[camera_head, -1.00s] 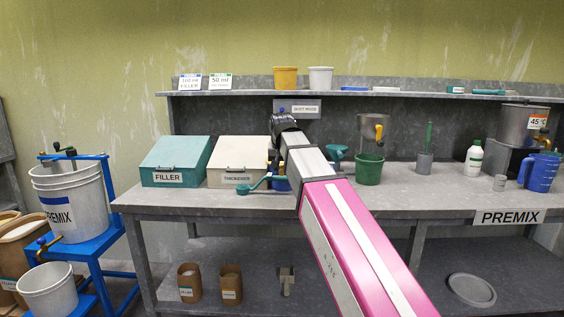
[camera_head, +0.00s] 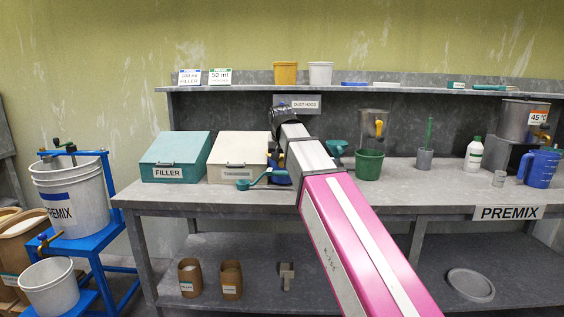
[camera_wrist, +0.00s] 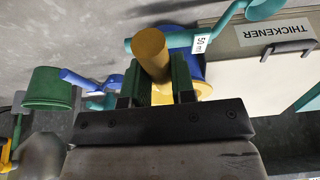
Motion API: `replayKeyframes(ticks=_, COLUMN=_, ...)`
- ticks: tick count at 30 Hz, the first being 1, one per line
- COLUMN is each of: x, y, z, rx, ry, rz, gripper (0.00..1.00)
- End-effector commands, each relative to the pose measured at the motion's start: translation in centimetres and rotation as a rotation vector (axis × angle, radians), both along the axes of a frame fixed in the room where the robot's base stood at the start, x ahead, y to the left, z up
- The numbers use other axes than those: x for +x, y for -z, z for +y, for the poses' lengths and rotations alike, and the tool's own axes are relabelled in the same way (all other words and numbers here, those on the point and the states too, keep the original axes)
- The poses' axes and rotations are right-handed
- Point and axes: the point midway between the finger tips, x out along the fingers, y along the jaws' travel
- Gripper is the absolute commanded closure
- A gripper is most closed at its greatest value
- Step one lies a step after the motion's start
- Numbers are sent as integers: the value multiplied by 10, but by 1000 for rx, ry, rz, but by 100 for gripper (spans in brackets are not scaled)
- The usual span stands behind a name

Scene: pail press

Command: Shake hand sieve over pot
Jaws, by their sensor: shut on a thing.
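My gripper (camera_wrist: 158,88) shows in the wrist view with its green fingers shut on a yellow-brown cylindrical handle (camera_wrist: 151,52), which I take to be the hand sieve's. Yellow parts show beside and below the handle; the sieve's mesh is hidden. A blue vessel (camera_wrist: 194,66), probably the pot, lies close behind the handle, partly covered. I cannot tell whether the sieve touches it.
A teal scoop (camera_head: 245,184) sits before the thickener bin (camera_head: 238,146), left of my arm. The filler bin (camera_head: 176,147) stands farther left.

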Motion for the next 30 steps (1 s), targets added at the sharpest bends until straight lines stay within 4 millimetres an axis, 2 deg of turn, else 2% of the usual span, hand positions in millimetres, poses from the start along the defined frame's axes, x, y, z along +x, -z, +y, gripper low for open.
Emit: replayKeyframes(ticks=30, x=1, y=-27, z=0, rx=0, ry=0, rz=-1, gripper=97)
